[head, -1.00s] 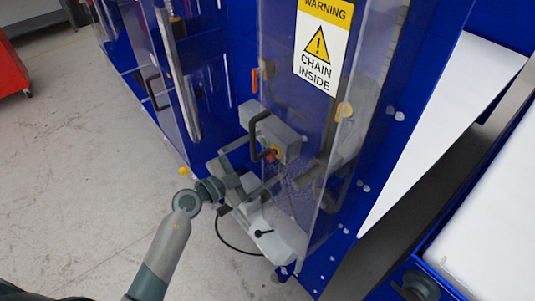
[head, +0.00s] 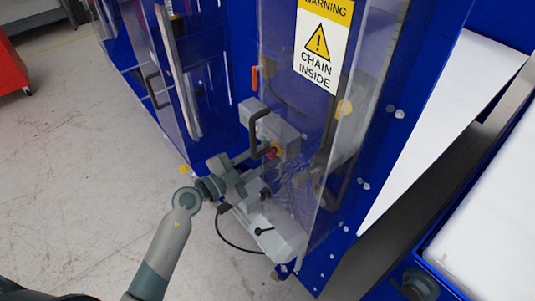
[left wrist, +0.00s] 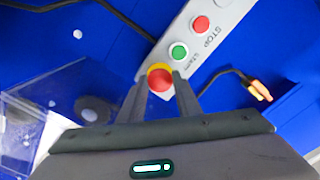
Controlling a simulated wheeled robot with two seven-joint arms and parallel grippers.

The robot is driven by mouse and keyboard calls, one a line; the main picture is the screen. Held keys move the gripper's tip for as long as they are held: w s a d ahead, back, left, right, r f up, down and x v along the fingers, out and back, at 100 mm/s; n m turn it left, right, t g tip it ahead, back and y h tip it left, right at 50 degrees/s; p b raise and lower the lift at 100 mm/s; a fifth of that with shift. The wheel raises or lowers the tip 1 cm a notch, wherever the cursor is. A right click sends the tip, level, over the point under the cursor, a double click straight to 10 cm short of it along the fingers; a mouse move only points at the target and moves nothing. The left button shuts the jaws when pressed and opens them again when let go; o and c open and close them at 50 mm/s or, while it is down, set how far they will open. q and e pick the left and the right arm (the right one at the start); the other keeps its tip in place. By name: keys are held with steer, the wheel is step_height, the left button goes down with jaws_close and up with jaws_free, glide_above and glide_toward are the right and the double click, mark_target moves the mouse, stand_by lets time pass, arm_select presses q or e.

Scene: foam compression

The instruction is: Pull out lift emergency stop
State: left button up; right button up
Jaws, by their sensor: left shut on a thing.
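The lift emergency stop is a red button on a yellow ring (left wrist: 160,78). It also shows in the head view (head: 273,152) on the front of a grey control box (head: 272,128), low on the blue machine. My left gripper (left wrist: 161,88) is shut on the button, with one finger on each side of it. In the head view my left gripper (head: 268,160) reaches up to the box from the lower left. The body of the gripper hides part of the lower machine. My right gripper is not in view.
The box also has a green START button (left wrist: 179,51) and a red STOP button (left wrist: 201,24). A black handle (head: 256,135) stands close by the gripper. A clear panel with a warning sign (head: 321,45) rises beside it. The floor at left is clear.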

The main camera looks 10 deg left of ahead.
arm_select(q)
steer(key=shift+s+a, duration=0.1)
steer(key=shift+s, duration=0.05)
stand_by(0.3)
steer(key=o, duration=1.4)
steer(key=shift+s+a, duration=0.1)
steer(key=shift+s, duration=0.05)
steer(key=o, duration=1)
steer(key=shift+p+v, duration=1)
steer(key=shift+v, duration=2.4)
